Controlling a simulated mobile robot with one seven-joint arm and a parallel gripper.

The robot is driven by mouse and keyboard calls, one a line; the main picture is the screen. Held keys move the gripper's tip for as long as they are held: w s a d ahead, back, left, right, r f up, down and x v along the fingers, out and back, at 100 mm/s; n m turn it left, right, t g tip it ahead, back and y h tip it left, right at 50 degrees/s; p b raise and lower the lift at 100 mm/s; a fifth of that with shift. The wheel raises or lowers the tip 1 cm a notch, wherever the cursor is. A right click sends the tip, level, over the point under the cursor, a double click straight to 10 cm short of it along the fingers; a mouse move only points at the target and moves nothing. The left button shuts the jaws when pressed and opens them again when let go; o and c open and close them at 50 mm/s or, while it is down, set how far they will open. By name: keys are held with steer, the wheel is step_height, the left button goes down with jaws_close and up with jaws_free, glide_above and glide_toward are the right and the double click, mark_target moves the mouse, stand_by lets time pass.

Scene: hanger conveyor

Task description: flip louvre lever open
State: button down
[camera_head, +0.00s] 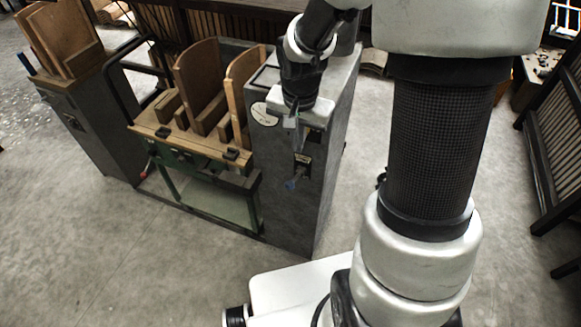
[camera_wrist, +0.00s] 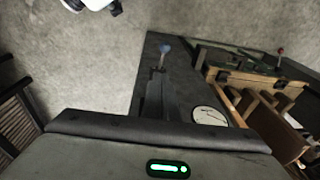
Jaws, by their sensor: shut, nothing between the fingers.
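A lever with a blue knob (camera_head: 291,184) sticks out from the front of the grey cabinet (camera_head: 275,205), below a small plate. The blue knob (camera_wrist: 165,47) also shows in the wrist view, just beyond my fingertips. My gripper (camera_head: 293,124) is shut and empty, pointing down at the upper front of the cabinet, above the blue knob and apart from it in the head view. No label tells which is the louvre lever. Whether my fingers touch anything is unclear.
The wooden-topped machine (camera_head: 190,145) with upright curved boards adjoins the cabinet on the left. Another grey cabinet (camera_head: 100,130) stands farther left. A slatted rack (camera_head: 555,140) is at right. The floor in front is clear.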

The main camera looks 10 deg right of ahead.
steer(key=b, duration=0.1)
glide_above(292, 182)
steer(key=d, duration=0.1)
step_height(292, 182, down, 11)
steer(key=shift+a+f, duration=0.3)
steer(key=shift+f, duration=0.55)
steer(key=shift+a+f+b, duration=0.15)
steer(key=shift+f+b, duration=0.15)
steer(key=shift+f, duration=0.1)
steer(key=shift+f, duration=0.2)
